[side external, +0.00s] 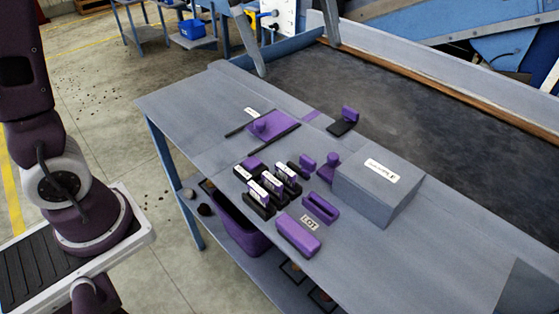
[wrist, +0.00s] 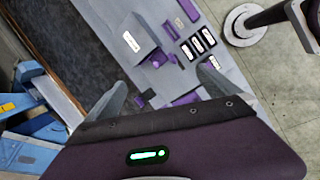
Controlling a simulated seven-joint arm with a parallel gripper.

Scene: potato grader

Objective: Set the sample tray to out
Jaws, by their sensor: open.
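The sample tray looks to be the flat purple plate (side external: 272,125) with a round knob on top. It lies between two dark rails on the grey bench, beside a small white label (side external: 252,112). In the wrist view a purple patch (wrist: 185,98) just beyond my gripper appears to be the same plate, partly hidden. My gripper (side external: 297,58) hangs at the top of the side view, above the bench's far end and apart from the plate. Its two fingers also show in the wrist view (wrist: 162,88), spread wide with nothing between them.
A grey box (side external: 378,185) with a white label stands right of the plate. Several black labelled blocks (side external: 262,190), a purple knob (side external: 328,167) and a purple block (side external: 298,235) stand nearer. A purple piece on a black base (side external: 345,120) lies behind. A dark belt (side external: 400,100) runs behind the bench.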

